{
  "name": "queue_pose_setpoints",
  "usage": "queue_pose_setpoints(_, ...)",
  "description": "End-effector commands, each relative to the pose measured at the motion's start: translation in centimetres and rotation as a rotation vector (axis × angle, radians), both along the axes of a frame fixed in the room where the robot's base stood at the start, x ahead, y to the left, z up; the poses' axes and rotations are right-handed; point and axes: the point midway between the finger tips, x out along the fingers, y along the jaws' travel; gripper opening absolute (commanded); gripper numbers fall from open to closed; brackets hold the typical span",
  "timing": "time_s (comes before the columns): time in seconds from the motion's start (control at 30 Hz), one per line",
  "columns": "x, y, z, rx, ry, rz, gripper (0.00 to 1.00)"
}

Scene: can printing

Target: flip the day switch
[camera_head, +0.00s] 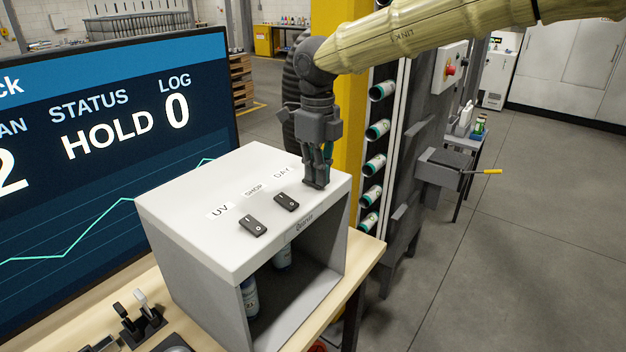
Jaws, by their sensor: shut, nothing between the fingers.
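A white box (180,214) stands on the wooden table, with the labels UV, SHOP and DAY in a row on its top. Two dark rocker switches show, one by the UV label (252,225) and one by the SHOP label (287,201). The DAY label (283,174) lies to the left of my gripper (315,184). My gripper points straight down with its fingers shut and empty, at the right end of the switch row. It hides the spot where the day switch would be. I cannot tell whether the fingertips touch it.
A large screen (100,150) reading HOLD stands left of the box. Bottles (250,297) stand in the box's open front. Small levers (140,310) sit on the table at lower left. A rack of cans (375,163) and a yellow post stand behind my gripper.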

Motion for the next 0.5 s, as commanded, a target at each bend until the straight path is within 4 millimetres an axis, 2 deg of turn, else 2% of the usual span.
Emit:
queue_pose_setpoints(0.27,0.0,0.0,-0.2,-0.001,0.001,0.0,0.0)
queue_pose_setpoints(0.5,0.0,0.0,0.9,0.0,0.001,0.001,0.0)
